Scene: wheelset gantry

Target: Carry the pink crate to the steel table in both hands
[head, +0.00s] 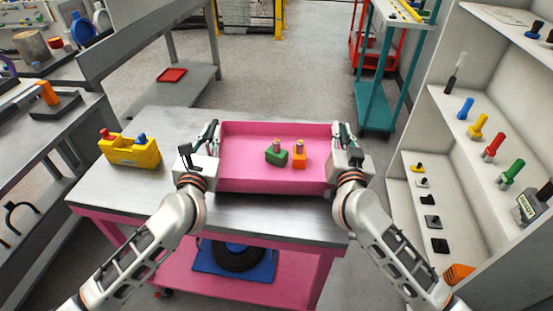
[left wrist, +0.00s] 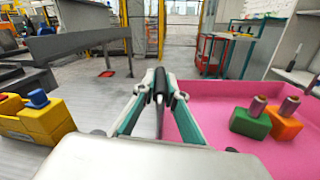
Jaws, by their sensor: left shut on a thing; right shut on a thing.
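The pink crate (head: 275,184) is at the right part of a steel-topped cart with a pink frame (head: 130,183); whether it rests on the top or hangs just above it, I cannot tell. A green block (head: 275,157) and an orange block (head: 299,161) stand inside. My left gripper (head: 212,132) is shut on the crate's left wall. My right gripper (head: 342,134) is shut on the right wall. A grey steel table (head: 150,38) stands at the back left.
A yellow holder (head: 130,153) with red and blue pieces sits on the cart's left. A blue tray with a black coil (head: 235,257) is on its lower shelf. White shelving (head: 440,150) and a teal rack (head: 375,105) stand right. Open floor (head: 285,75) lies beyond.

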